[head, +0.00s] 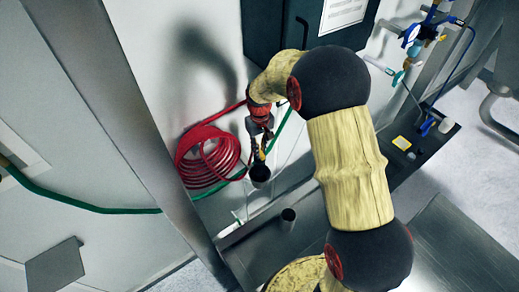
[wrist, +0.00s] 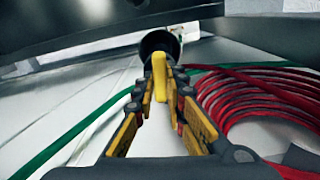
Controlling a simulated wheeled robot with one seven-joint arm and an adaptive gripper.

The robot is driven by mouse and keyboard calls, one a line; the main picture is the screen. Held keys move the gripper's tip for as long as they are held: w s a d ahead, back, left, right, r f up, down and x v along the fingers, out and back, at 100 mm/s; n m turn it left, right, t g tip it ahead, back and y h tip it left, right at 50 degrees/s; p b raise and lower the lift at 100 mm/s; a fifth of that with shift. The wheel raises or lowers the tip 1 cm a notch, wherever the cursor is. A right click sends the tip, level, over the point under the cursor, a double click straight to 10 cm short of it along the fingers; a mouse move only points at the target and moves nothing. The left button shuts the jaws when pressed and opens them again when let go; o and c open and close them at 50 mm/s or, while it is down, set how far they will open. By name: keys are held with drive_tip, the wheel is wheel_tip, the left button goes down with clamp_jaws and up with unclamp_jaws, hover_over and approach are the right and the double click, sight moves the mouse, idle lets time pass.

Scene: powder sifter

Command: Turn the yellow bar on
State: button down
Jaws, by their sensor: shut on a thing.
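The yellow bar (wrist: 160,78) stands in front of a dark round pipe end (wrist: 160,43) in the wrist view. My gripper (wrist: 161,88) has one finger on each side of the bar and is shut on it. In the head view my gripper (head: 261,138) points down at the dark pipe end (head: 260,173) beside the wall. The bar is small there and mostly hidden by the fingers. Its exact angle is hard to tell.
A coiled red hose (head: 208,155) hangs left of my gripper, close to it. A green hose (head: 85,206) runs along the wall and behind the gripper. A small metal cup-like part (head: 288,215) stands below. A dark cabinet (head: 325,20) is above.

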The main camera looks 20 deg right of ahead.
sight(262, 156)
drive_tip(key=c, duration=1.8)
unclamp_jaws()
wheel_tip(262, 156, up, 12)
drive_tip(key=shift+w, duration=0.1)
drive_tip(key=s+f+t+b, duration=0.2)
drive_tip(key=s+b, duration=0.5)
drive_tip(key=s, duration=0.3)
drive_tip(key=s+f+m+t+b, duration=0.1)
drive_tip(key=s+f+b, duration=0.2)
drive_tip(key=s+b, duration=0.5)
drive_tip(key=s+f+m+t+b, duration=0.1)
drive_tip(key=s+f+t+b, duration=0.1)
drive_tip(key=s+b, duration=0.6)
drive_tip(key=shift+s+a+f+t, duration=0.15)
drive_tip(key=shift+s+f, duration=0.15)
drive_tip(key=shift+s, duration=0.75)
drive_tip(key=shift+s+d+f+t, duration=0.15)
drive_tip(key=shift+s+f, duration=0.15)
drive_tip(key=shift+s, duration=0.75)
